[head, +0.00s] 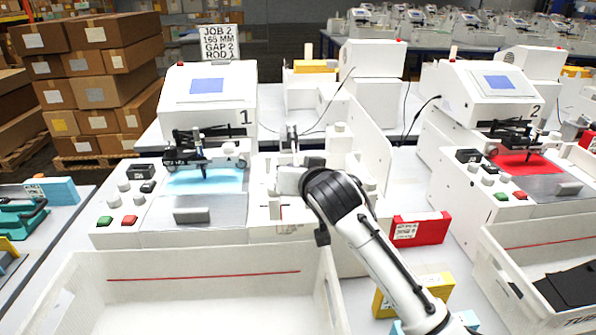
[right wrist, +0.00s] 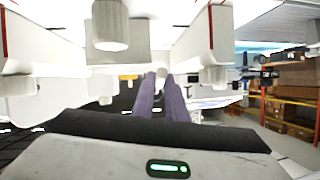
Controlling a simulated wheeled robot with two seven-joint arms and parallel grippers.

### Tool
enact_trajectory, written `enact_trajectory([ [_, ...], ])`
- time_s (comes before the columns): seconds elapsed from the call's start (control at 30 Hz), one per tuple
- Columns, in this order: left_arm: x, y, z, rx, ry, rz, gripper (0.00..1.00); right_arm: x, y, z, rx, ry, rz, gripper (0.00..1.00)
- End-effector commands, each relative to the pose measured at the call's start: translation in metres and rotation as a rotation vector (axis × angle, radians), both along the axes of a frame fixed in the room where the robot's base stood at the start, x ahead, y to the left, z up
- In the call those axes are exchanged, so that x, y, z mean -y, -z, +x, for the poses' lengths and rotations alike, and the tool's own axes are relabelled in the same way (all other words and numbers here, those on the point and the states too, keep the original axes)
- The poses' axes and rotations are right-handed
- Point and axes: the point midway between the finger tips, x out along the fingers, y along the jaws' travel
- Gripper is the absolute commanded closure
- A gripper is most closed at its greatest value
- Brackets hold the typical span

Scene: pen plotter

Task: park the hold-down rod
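Plotter 1 (head: 208,92) stands left of centre, with a black pen carriage (head: 200,150) over a blue sheet (head: 205,181). Right of it is a white fixture (head: 345,140) with upright plates and knobs. My right arm reaches this fixture, and its dark wrist hides part of it and the fingers in the head view. In the right wrist view my right gripper (right wrist: 165,85) shows two purple fingers close together among white posts and knobs, with a small pale end at their tips. I cannot pick out the hold-down rod for sure, nor tell whether the fingers hold it. My left gripper is out of view.
A white bin (head: 200,262) stands in front of plotter 1. Red (head: 420,229) and yellow (head: 430,286) boxes lie beside my right arm. Plotter 2 (head: 490,92) and another bin (head: 530,232) stand at right.

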Motion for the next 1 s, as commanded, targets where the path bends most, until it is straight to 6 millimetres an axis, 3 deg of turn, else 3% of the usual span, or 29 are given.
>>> enact_trajectory([
  [0.47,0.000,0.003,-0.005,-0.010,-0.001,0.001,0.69,-0.001,-0.008,-0.002,-0.043,-0.001,0.003,1.00],
  [1.0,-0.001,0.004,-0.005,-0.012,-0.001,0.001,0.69,-0.002,-0.067,-0.003,-0.418,-0.003,0.001,1.00],
])
